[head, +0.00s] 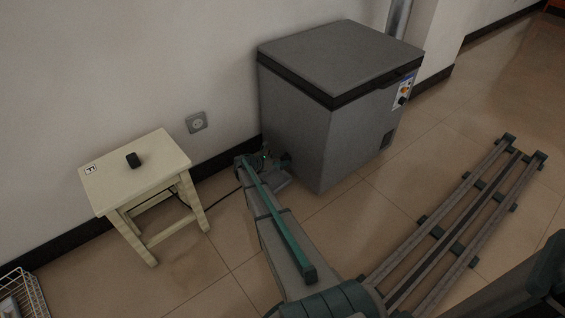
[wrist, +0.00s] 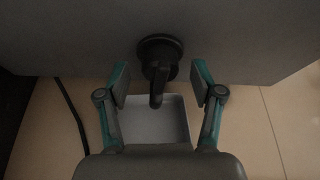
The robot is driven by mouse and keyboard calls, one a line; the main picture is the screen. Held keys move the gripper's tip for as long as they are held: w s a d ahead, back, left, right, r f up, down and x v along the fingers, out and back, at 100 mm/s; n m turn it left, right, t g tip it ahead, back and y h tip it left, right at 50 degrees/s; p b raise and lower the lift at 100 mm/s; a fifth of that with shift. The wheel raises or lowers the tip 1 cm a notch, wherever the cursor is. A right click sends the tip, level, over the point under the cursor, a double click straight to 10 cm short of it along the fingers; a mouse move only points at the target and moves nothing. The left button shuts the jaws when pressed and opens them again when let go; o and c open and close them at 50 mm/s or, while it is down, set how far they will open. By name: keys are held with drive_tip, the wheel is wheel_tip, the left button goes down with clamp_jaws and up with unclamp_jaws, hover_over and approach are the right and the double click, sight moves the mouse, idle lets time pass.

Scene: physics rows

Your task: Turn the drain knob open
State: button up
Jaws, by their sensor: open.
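The drain knob (wrist: 159,57) is a dark round fitting with a spout or lever pointing down, low on the side of the grey chest freezer (head: 320,150). My gripper (wrist: 160,80) is open in the wrist view, with one finger on each side of the knob and a visible gap to both. In the head view my gripper (head: 275,160) is low beside the freezer's left side, and the arm hides part of the knob area. A light shallow tray (wrist: 155,122) lies on the floor below the knob.
A cream stool (head: 135,172) with a small dark object (head: 133,160) stands left of my arm. A dark cord runs along the floor near the stool. A wall socket (head: 196,122) is behind. A wire basket (head: 22,295) sits at lower left.

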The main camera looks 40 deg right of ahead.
drive_tip(key=shift+d+f, duration=0.25)
drive_tip(key=shift+d, duration=0.4)
drive_tip(key=c, duration=1.1)
drive_tip(key=shift+s, duration=0.1)
drive_tip(key=shift+c, duration=0.2)
